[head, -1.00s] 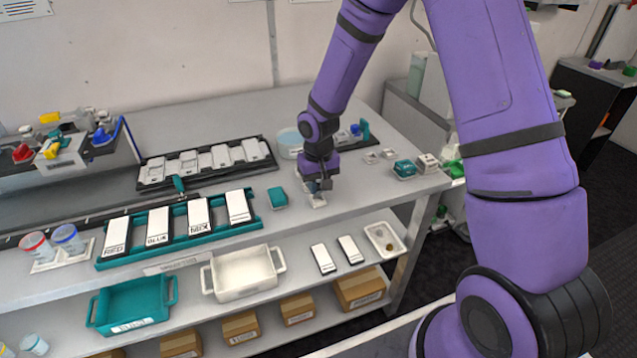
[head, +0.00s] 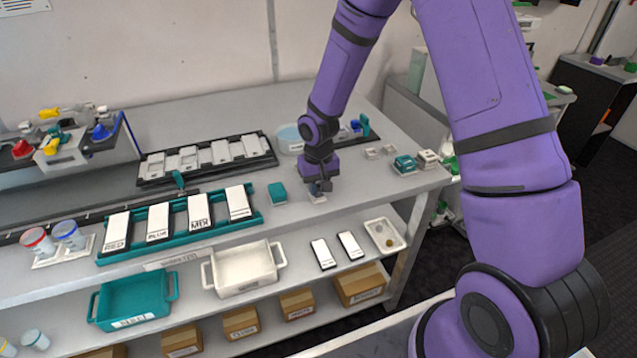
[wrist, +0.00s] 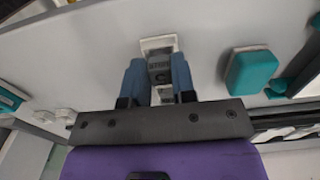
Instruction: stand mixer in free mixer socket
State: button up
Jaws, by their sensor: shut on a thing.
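My gripper (head: 319,187) points down at the bench top, right of a small teal block. In the wrist view its two blue fingers (wrist: 160,82) are shut on a small grey block (wrist: 159,66) with dark lettering, which I take to be the stand mixer. The block is at a white square socket (wrist: 158,43), which also shows under the gripper in the head view (head: 317,198). I cannot tell whether it is fully seated. Two small pale square sockets (head: 373,153) (head: 389,149) lie further right and look empty.
The teal block (head: 278,193) is close to the left of my gripper. A teal rack (head: 180,232) with white labelled panels and a dark rack (head: 207,160) lie further left. A round container (head: 290,138) stands behind. Teal and whitish blocks (head: 404,164) (head: 427,158) sit near the right edge.

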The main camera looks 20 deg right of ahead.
jog(key=o, duration=1.4)
jog(key=shift+r, duration=4)
